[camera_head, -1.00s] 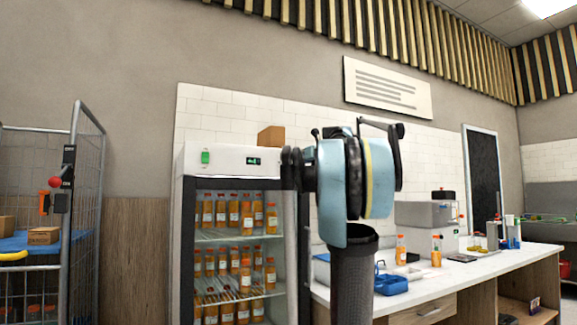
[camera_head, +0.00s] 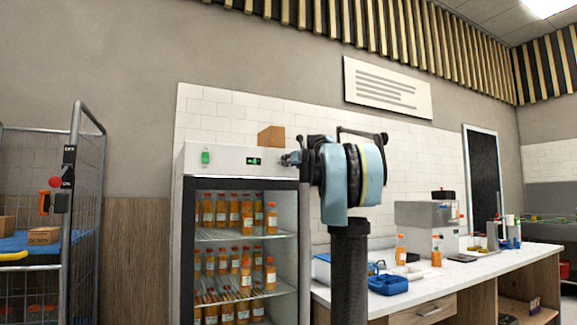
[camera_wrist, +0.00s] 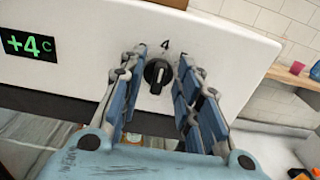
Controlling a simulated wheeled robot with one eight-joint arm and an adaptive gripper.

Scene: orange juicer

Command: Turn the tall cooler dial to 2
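The tall cooler (camera_head: 222,160) stands in the middle of the head view, with a white top panel. Its black round dial (camera_wrist: 157,75) sits on that panel in the wrist view, with a "4" printed just above it. A pale pointer mark on the knob seems to face up toward the 4. The green display (camera_wrist: 30,46) reads +4 C. My gripper (camera_wrist: 155,52) is open, with one finger on each side of the dial; I cannot tell whether either finger touches it. In the head view my gripper (camera_head: 289,159) is at the panel's right end and hides the dial.
A cardboard box (camera_head: 271,137) stands on the cooler top. Orange bottles (camera_head: 233,210) fill the shelves below. A counter (camera_head: 440,277) with bottles and a blue tray is at the right. A wire cage trolley (camera_head: 70,220) is at the left.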

